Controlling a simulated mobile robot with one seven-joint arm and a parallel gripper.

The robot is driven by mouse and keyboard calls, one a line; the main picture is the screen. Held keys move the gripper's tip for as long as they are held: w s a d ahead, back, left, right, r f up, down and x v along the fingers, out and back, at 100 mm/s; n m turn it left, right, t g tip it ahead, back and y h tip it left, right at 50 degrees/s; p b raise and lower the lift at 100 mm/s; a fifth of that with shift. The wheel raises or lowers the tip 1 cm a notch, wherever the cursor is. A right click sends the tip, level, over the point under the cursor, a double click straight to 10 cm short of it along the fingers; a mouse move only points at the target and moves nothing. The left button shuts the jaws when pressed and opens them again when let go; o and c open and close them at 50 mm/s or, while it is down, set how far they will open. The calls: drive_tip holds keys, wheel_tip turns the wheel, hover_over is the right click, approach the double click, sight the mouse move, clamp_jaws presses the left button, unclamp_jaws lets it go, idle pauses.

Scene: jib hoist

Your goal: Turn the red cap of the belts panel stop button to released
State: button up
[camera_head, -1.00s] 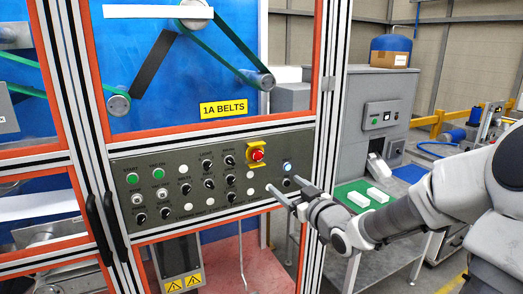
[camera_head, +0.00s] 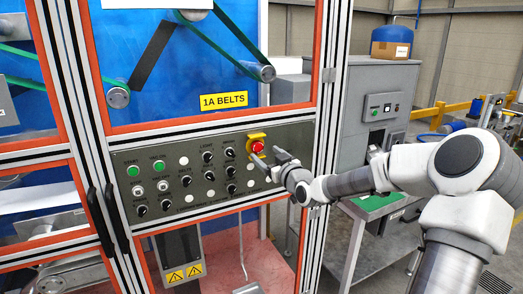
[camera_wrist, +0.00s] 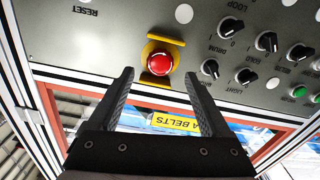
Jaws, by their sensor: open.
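The red cap (camera_head: 257,146) of the stop button sits on a yellow surround (camera_head: 257,137) at the upper right of the grey belts panel (camera_head: 215,152). The cap also shows in the wrist view (camera_wrist: 160,63), with its yellow surround, ahead of and between the fingertips. My gripper (camera_head: 266,157) is open and empty, just below and right of the cap in the head view. In the wrist view the two dark fingers (camera_wrist: 161,75) stand either side of the line to the cap. I see no contact with the cap.
Black selector knobs (camera_head: 208,156) and green buttons (camera_head: 133,170) lie left of the cap. The yellow 1A BELTS label (camera_head: 224,100) is on the window above. An aluminium post (camera_head: 327,120) stands close on the right. A grey machine (camera_head: 378,105) is behind my arm.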

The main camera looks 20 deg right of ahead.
sight(259, 147)
drive_tip(key=shift+w+a, duration=0.1)
drive_tip(key=shift+w, duration=1.9)
clamp_jaws()
drive_tip(key=m+b, duration=0.1)
drive_tip(key=m, duration=0.2)
drive_tip(key=shift+s, duration=0.1)
drive_tip(key=shift+r+m, duration=0.2)
drive_tip(key=shift+m, duration=1.5)
